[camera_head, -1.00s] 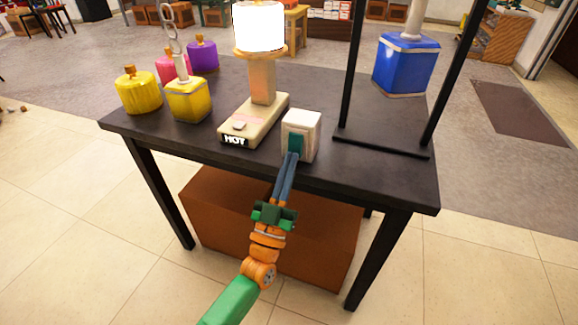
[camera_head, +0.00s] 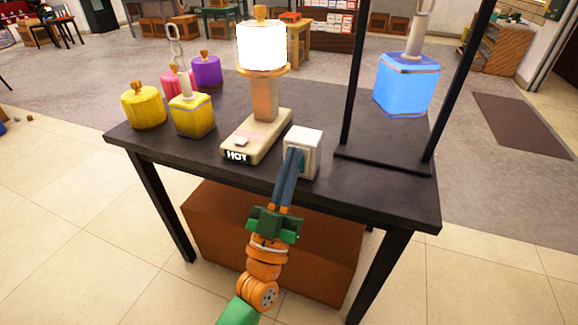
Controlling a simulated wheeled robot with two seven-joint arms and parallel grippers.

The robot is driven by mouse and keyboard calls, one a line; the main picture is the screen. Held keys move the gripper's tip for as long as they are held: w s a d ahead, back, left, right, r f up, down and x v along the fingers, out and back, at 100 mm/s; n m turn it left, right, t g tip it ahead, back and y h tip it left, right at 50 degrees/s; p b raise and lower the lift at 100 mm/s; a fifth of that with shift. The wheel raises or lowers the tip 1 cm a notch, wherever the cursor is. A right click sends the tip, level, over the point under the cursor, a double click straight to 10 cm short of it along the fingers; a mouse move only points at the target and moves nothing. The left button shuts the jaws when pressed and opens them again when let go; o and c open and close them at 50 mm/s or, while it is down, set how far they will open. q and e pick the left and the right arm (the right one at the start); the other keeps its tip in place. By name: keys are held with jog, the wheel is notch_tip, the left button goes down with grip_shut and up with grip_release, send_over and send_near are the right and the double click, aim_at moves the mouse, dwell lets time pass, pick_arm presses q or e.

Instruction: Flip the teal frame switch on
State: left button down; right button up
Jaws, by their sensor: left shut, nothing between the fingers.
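The switch (camera_head: 311,148) is a white box with a teal front panel, standing near the front edge of the dark table, right of the lamp-like stand. My left gripper (camera_head: 296,155) is shut and empty, its fingertips at the teal panel. The fingers hide most of the panel, so I cannot tell the rocker's position. A blue block-shaped lantern (camera_head: 405,86) hangs in a black frame (camera_head: 380,158) at the right of the table and glows bright light blue. My right gripper is out of view.
A beige stand labelled HOT (camera_head: 256,137) with a bright white cylinder (camera_head: 262,45) stands left of the switch. Yellow (camera_head: 143,107), pink and purple containers and a yellow block with a handle (camera_head: 192,115) fill the table's left. A brown box (camera_head: 230,225) sits underneath.

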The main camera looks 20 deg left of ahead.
pick_arm(q)
jog(key=s+d+r+p, duration=0.1)
jog(key=s+d+r, duration=0.1)
jog(key=s, duration=0.6)
jog(key=shift+s+d+r, duration=0.25)
jog(key=shift+s+r, duration=0.05)
jog(key=shift+r, duration=0.55)
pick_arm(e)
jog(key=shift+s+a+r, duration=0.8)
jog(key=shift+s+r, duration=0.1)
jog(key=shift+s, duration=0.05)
pick_arm(q)
jog(key=shift+f, duration=0.1)
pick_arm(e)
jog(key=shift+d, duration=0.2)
